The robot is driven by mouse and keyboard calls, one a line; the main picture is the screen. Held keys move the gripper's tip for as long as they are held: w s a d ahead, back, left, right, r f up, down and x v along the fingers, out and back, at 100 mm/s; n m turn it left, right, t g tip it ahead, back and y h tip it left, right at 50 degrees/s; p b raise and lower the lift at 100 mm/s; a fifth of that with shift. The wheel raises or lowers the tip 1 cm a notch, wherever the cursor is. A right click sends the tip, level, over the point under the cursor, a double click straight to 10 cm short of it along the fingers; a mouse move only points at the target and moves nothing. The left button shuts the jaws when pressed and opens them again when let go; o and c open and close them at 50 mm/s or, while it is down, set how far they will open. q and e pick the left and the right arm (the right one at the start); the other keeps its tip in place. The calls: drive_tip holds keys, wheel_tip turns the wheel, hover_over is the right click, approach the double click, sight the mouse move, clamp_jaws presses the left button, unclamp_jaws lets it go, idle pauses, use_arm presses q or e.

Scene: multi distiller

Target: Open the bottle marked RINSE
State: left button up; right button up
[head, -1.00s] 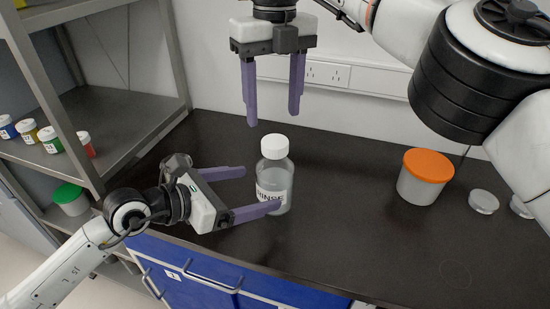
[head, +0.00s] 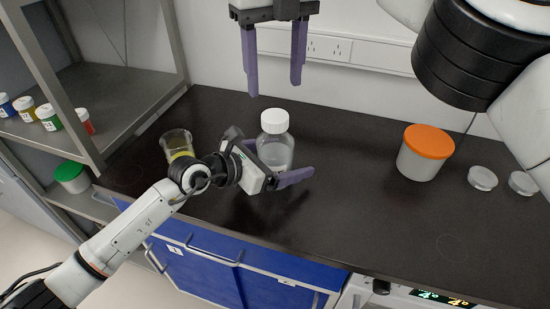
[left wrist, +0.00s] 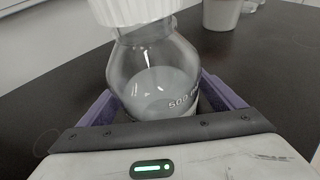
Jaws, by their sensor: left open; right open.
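The RINSE bottle (head: 275,146) is clear with a white cap (head: 275,121) and stands upright on the dark bench. Its label is hidden by my left gripper in the head view. My left gripper (head: 278,165) is open, with its purple fingers on either side of the bottle's body. In the left wrist view the bottle (left wrist: 155,75) sits between the fingers, cap on, with "500" marked on the glass; I cannot tell whether the fingers touch it. My right gripper (head: 275,88) is open and empty, pointing down above and behind the cap.
A tub with an orange lid (head: 428,141) stands to the right, beside two small clear lids or dishes (head: 482,178). A beaker of yellow liquid (head: 178,145) is left of the bottle. A metal shelf (head: 100,125) with small jars is at left.

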sight(275, 116)
use_arm(q)
drive_tip(key=c, duration=2.2)
use_arm(e)
drive_tip(key=shift+m, duration=0.3)
drive_tip(key=m, duration=0.7)
drive_tip(key=shift+m, duration=0.4)
drive_tip(key=shift+f+m, duration=0.15)
drive_tip(key=shift+m, duration=0.15)
drive_tip(key=shift+f, duration=3.9)
drive_tip(key=shift+c, duration=0.4)
